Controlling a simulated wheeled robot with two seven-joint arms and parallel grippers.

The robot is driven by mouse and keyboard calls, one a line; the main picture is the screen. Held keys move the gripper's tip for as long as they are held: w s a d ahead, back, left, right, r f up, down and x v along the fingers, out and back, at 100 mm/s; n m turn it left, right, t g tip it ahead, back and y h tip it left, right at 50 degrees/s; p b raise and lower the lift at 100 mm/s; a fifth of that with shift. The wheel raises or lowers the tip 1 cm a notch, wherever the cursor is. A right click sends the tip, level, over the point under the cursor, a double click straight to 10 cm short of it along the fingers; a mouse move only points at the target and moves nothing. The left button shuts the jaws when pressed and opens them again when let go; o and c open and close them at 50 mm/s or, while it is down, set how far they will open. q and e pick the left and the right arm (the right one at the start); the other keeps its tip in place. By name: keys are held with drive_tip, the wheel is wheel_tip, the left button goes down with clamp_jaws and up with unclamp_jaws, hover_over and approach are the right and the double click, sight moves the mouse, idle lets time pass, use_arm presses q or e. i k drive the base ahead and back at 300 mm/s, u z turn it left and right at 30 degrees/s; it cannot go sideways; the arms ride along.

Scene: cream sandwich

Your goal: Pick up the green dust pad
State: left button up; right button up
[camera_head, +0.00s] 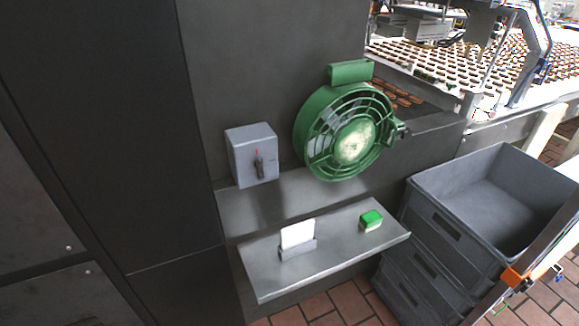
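The green dust pad (371,218) is a small block with a bright green top and a paler lower side. It lies on the right part of the grey metal shelf (330,248), with nothing touching it from above. Neither of my grippers shows in the head view, so I cannot see whether they are open or shut.
A white card in a grey holder (298,240) stands left on the shelf. A round green fan (347,131) and a grey switch box (252,155) are above. Stacked grey crates (440,225) stand close to the shelf's right end. A conveyor with many biscuits (450,65) is behind.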

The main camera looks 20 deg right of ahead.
sight(372, 220)
drive_tip(key=z, duration=1.4)
